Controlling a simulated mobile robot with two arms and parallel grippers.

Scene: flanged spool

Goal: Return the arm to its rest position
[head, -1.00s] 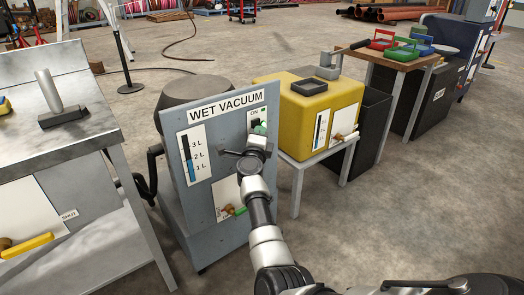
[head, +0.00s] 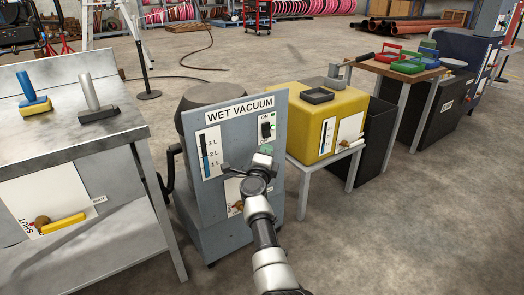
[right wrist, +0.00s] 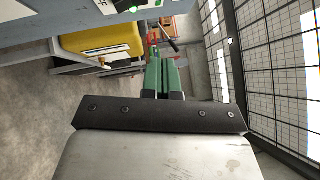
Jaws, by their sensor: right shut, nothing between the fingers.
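My right arm reaches up from the bottom of the head view in front of the grey wet vacuum (head: 225,165). Its right gripper (head: 265,151) has green fingertips, which sit just below the vacuum's black ON switch (head: 267,130) in the picture. In the right wrist view the green fingers (right wrist: 162,77) are together with nothing between them. A gap between the fingertips and the panel cannot be measured. The gripper and wrist hide part of the panel's lower area. My left gripper is not in view.
A metal workbench (head: 75,140) with two handled tools stands at the left. A yellow tank (head: 305,117) on a small stand is right of the vacuum, with a dark bin (head: 377,140) beside it. The floor at the lower right is clear.

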